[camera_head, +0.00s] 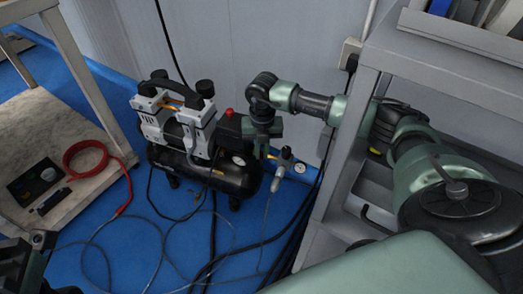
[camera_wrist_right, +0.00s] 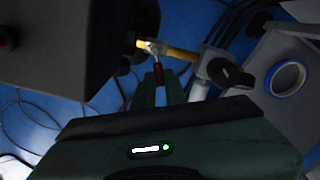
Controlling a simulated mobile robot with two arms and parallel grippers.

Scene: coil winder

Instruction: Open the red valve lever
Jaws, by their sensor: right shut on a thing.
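The red valve lever (camera_wrist_right: 158,74) shows in the right wrist view, on a brass fitting (camera_wrist_right: 181,53) beside a dark box. My right gripper (camera_wrist_right: 159,88) has its fingers on both sides of the lever and is shut on it. In the head view, my right gripper (camera_head: 262,150) points down at the right end of the air compressor (camera_head: 205,165), and the lever is hidden behind it. A dark part at the bottom left corner of the head view appears to be my left arm; its fingers cannot be made out.
A pressure gauge (camera_head: 299,169) sits right of the gripper. A red hose (camera_head: 90,165) lies on the left cart, and cables cross the blue floor. A blue tape roll (camera_wrist_right: 288,78) lies at right.

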